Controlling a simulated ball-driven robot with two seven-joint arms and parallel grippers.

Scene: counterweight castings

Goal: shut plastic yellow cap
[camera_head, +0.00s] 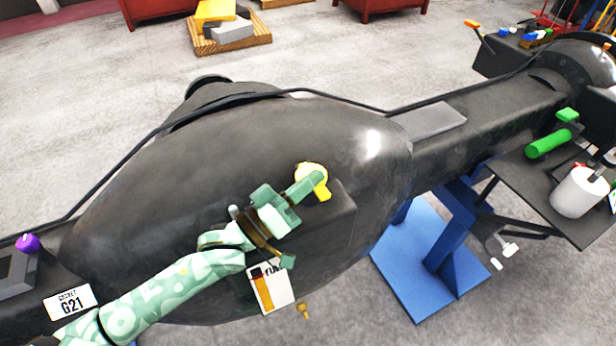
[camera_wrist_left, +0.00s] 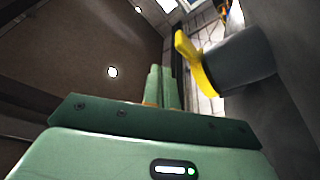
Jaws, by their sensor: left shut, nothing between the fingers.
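The yellow plastic cap (camera_head: 319,174) is on the near side of the large dark casting (camera_head: 230,150), just beyond my left fingertips in the head view. In the left wrist view the yellow cap (camera_wrist_left: 189,54) is at the end of a short grey cylinder (camera_wrist_left: 240,58), with a tab sticking out; I cannot tell whether it is fully seated. My left gripper (camera_head: 306,186) is shut and empty, in front of part of the cap. In the left wrist view its fingers (camera_wrist_left: 162,86) are together, left of the cap, with a visible gap. My right gripper is not in view.
A white label (camera_head: 270,288) and a small brass fitting (camera_head: 304,311) are below my left gripper. A purple knob (camera_head: 28,243) is at far left. A blue stand (camera_head: 425,260) and a dark side table (camera_head: 545,195) with a white canister (camera_head: 579,192) are at right.

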